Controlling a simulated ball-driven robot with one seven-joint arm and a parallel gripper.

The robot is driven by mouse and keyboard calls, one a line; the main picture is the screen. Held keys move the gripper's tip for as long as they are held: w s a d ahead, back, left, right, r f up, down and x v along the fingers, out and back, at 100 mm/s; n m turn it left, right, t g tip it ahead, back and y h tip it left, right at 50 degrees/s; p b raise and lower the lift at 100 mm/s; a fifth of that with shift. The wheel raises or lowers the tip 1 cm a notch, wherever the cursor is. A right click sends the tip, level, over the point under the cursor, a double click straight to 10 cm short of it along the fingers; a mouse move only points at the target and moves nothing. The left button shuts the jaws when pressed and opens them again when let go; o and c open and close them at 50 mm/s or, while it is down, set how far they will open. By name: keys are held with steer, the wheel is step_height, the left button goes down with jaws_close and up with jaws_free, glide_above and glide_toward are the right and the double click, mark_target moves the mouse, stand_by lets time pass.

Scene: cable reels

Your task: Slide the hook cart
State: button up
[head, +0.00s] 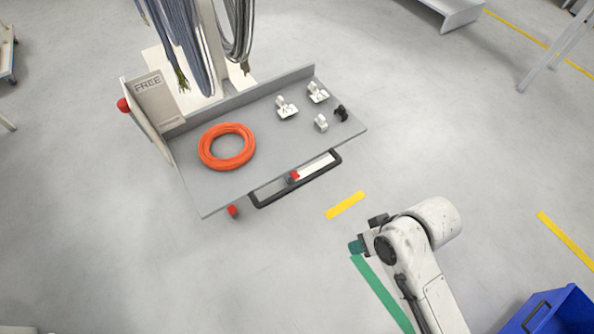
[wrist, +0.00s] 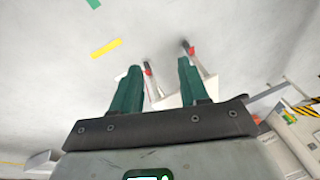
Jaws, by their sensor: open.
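The hook cart (head: 265,165) stands at the upper middle of the head view, with a grey deck and a pale post hung with cable bundles (head: 190,45). A black handle (head: 302,183) runs along its near edge, with a red piece (head: 294,175) beside it. My gripper (head: 356,246) is below and right of the handle, apart from it; only a green fingertip shows there. In the wrist view my gripper (wrist: 160,66) has its two green fingers spread, with nothing held between them. Pale and red parts show beyond the fingers; I cannot tell what they are.
An orange cable coil (head: 227,146) and several small fittings (head: 287,107) lie on the deck. A panel reading FREE (head: 150,95) stands at its left end. A blue bin (head: 560,310) is at lower right. Floor around the cart is mostly clear, with a yellow stripe (head: 345,205).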

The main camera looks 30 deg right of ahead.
steer(key=w+a+f+m+t+y+b, duration=0.2)
steer(key=w+f+m+t+y+b, duration=0.2)
steer(key=w+f+m+t+b, duration=0.25)
steer(key=m+t+b, duration=0.4)
steer(key=m+t, duration=0.1)
glide_toward(301, 182)
steer(key=shift+y, duration=0.3)
steer(key=x, duration=0.6)
steer(key=f+x, duration=0.1)
steer(key=x, duration=0.3)
steer(key=shift+d, duration=0.15)
steer(key=shift+c, duration=0.2)
jaws_close()
steer(key=shift+f, duration=0.1)
